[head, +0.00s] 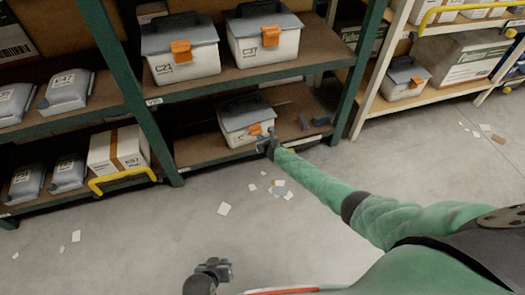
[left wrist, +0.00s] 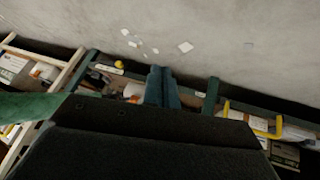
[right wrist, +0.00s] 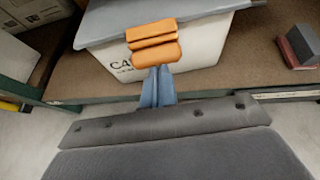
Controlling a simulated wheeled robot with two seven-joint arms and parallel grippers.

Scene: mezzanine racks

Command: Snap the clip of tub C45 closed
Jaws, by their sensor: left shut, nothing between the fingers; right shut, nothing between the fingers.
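Tub C45 (head: 245,122), white with a grey lid, stands on the lower shelf, near its front edge. In the right wrist view its front (right wrist: 195,47) is close up, with the label partly hidden. Its orange clip (right wrist: 153,42) hangs at the lid's front edge; I cannot tell whether it is latched. My right gripper (head: 268,147) is in front of the tub. Its shut, empty fingertips (right wrist: 158,70) are just below the clip, touching it or very near. My left gripper (head: 226,270) is shut and empty, low over the floor, far from the tub.
A dark red and grey block (right wrist: 298,45) lies right of C45. A green rack post (head: 150,110) is to the left. Paper scraps (head: 224,208) litter the open floor.

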